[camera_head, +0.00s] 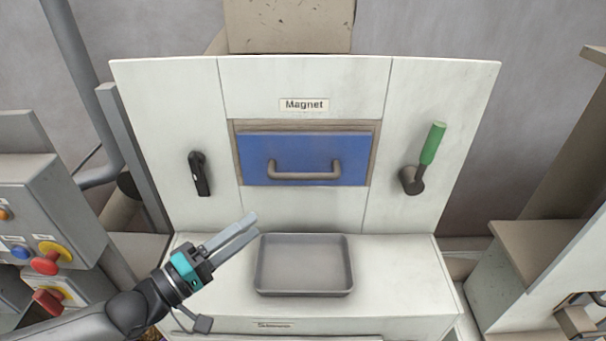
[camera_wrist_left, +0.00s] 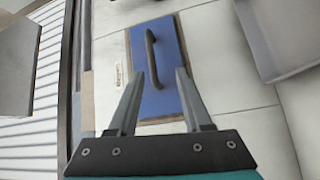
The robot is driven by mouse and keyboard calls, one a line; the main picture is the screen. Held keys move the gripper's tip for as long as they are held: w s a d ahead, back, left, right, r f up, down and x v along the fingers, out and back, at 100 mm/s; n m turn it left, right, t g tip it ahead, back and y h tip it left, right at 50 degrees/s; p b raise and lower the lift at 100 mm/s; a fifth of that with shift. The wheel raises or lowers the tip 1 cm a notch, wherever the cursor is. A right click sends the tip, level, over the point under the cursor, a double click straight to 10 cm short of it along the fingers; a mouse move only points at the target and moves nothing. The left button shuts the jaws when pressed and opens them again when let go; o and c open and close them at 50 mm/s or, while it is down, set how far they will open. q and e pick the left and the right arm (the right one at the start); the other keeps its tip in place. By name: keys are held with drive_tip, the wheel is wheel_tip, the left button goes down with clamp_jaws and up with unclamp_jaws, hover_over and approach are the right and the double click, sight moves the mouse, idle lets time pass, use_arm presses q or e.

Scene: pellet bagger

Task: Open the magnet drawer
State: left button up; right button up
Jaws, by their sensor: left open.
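The magnet drawer (camera_head: 257,146) is a blue front set in a brown frame in a white panel, under a "Magnet" label (camera_head: 304,105). It sits flush in its frame and looks closed. Its grey-brown handle (camera_head: 304,176) runs across the lower part of the front. My left gripper (camera_head: 252,226) is open and empty, below and left of the drawer, apart from the handle. In the left wrist view the blue front (camera_wrist_left: 172,60) and its handle (camera_wrist_left: 151,58) show ahead of the fingers (camera_wrist_left: 157,82). My right gripper is not in view.
A grey tray (camera_head: 304,265) lies on the white ledge below the drawer. A black latch (camera_head: 200,174) is on the panel's left, and a green-handled lever (camera_head: 432,144) on its right. A control box with buttons (camera_head: 45,258) stands at far left.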

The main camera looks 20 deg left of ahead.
sight(302, 177)
use_arm(q)
drive_tip(key=shift+n+t, duration=0.3)
drive_tip(key=x, duration=0.5)
drive_tip(key=r+x, duration=0.1)
drive_tip(key=x, duration=0.4)
drive_tip(key=p+x, duration=0.1)
drive_tip(key=x, duration=0.4)
drive_tip(key=shift+w+a+r, duration=0.15)
drive_tip(key=shift+a+r, duration=0.15)
drive_tip(key=shift+c, duration=0.3)
clamp_jaws()
idle(0.7)
